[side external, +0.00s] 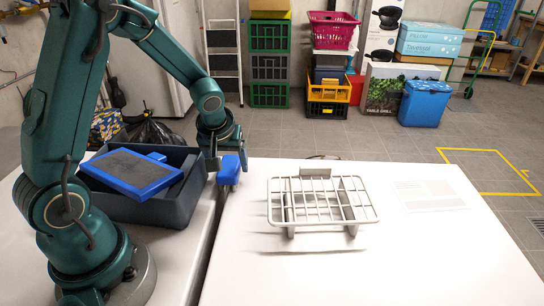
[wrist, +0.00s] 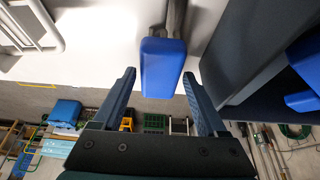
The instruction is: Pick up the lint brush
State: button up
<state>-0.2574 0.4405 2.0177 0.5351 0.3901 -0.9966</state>
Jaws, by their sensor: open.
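A blue, round-edged block (wrist: 163,68) with a grey part behind it seems to be the lint brush; its full shape is hidden. In the wrist view it shows between the fingertips of my gripper (wrist: 159,76), with a gap on both sides. My gripper is open and not closed on it. In the side view the blue block (side external: 229,170) is just under my gripper (side external: 228,154), right of the dark bin near the gap between two white surfaces. I cannot tell what it rests on.
The dark bin (side external: 150,211) holds a larger blue piece with a dark grey pad (side external: 133,170), tilted. Its wall (wrist: 250,50) rises close beside my right finger in the wrist view.

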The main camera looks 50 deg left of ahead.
aim_at(231, 167)
jog(key=shift+w+a+f, duration=0.15)
jog(key=shift+f, duration=0.4)
jog(key=shift+f, duration=0.25)
dwell(0.4)
grip_shut()
notch_tip(231, 167, up, 13)
jog(key=s+d+r+m+t+h, duration=0.1)
jog(key=s+d+r+m+h, duration=0.2)
jog(key=s+d+m, duration=0.2)
jog(key=d+m, duration=0.3)
jog(key=d, duration=0.1)
jog(key=shift+s+r+m, duration=0.25)
jog(key=shift+m, duration=0.15)
